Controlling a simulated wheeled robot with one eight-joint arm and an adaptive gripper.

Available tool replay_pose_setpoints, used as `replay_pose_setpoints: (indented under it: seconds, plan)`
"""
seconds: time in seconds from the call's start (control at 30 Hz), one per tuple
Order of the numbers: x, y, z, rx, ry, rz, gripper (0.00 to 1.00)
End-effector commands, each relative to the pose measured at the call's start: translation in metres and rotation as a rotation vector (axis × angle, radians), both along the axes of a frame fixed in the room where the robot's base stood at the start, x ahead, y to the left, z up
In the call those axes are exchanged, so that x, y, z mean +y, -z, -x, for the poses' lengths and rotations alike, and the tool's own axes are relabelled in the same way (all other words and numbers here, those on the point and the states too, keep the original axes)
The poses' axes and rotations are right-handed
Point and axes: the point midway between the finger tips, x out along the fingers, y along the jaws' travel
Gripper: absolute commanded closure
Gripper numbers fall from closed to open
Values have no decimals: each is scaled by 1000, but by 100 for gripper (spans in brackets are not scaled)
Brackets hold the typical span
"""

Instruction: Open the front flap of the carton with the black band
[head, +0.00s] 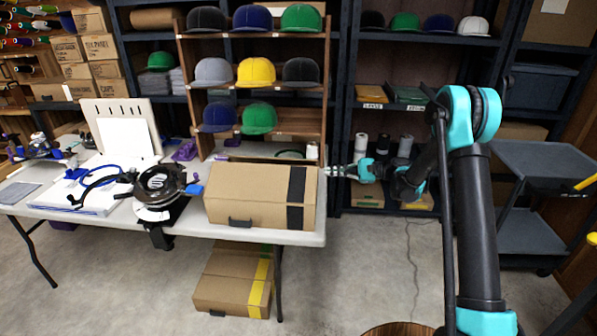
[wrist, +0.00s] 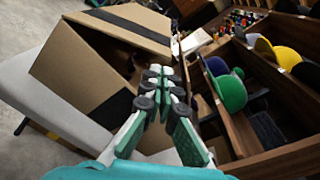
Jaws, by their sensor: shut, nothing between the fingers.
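The carton with the black band (head: 228,193) stands on the table, its black band (head: 296,190) running over the top and down the front near its right end. Its front looks closed, with a dark tab (head: 240,222) at the lower edge. The carton also shows in the wrist view (wrist: 75,68), at upper left. My gripper (head: 328,171) is just right of the carton's right end, near the height of its top. In the wrist view my gripper (wrist: 160,78) has its fingers together and empty. I cannot tell whether it touches the carton.
The table (head: 315,225) ends just right of the carton. A cap rack (head: 290,133) stands behind it, and a hoop press (head: 155,190) is to its left. A yellow-banded carton (head: 225,290) lies under the table. Floor in front is clear.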

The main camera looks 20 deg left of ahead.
Motion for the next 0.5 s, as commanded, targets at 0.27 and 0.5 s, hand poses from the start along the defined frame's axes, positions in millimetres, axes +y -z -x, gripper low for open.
replay_pose_setpoints:
  seconds: [0.27,0.5]
  plan:
    - [26,24,-13,186,-98,-185,100]
    - [33,30,-13,241,-134,-240,100]
